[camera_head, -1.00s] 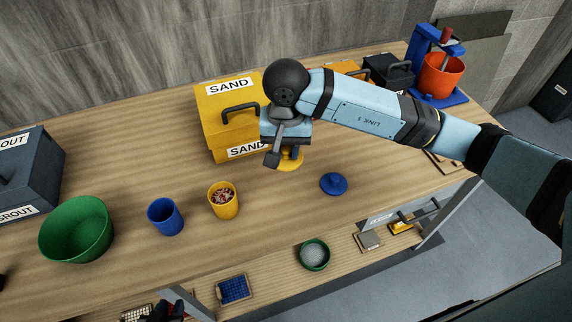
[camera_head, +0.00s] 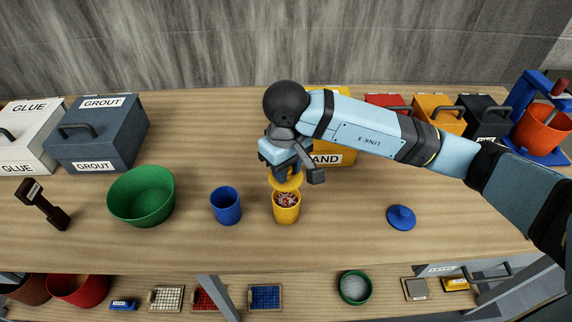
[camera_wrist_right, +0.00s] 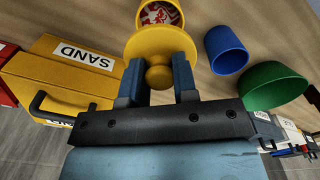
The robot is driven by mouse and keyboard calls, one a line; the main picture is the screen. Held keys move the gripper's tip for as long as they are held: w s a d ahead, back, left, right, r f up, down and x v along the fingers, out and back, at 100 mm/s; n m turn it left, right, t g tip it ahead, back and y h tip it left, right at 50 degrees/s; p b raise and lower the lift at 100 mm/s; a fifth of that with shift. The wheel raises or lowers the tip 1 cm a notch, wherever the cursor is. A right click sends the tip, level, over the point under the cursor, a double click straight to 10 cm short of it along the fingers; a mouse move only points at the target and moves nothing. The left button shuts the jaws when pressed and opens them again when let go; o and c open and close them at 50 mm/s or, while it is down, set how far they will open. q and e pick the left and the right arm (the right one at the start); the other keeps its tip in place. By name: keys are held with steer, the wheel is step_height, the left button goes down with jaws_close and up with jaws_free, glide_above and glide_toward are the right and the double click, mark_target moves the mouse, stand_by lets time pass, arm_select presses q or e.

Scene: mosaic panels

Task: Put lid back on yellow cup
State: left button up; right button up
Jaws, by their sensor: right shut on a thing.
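The yellow cup (camera_head: 286,209) stands upright on the wooden bench with red and white pieces inside. It also shows at the top of the right wrist view (camera_wrist_right: 160,16), its mouth partly covered. My right gripper (camera_head: 287,178) is shut on the knob of the yellow lid (camera_head: 285,184). In the right wrist view the lid (camera_wrist_right: 160,46) sits between the two fingers (camera_wrist_right: 158,75). The lid is above the back of the cup's mouth, and the cup's contents still show in front of it. I cannot tell whether lid and rim touch. My left gripper is not in view.
A blue cup (camera_head: 226,206) and a green bowl (camera_head: 142,196) stand left of the yellow cup. A blue lid (camera_head: 401,217) lies to the right. The yellow SAND box (camera_head: 335,152) is behind my right arm. The bench between yellow cup and blue lid is clear.

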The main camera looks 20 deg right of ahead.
steer(key=shift+f, duration=1.3)
step_height(320, 180, down, 3)
steer(key=b, duration=0.2)
steer(key=shift+f+b, duration=0.15)
steer(key=shift+b, duration=0.2)
steer(key=shift+f, duration=0.25)
steer(key=shift+b, duration=0.35)
steer(key=shift+b, duration=0.4)
steer(key=shift+b, duration=0.3)
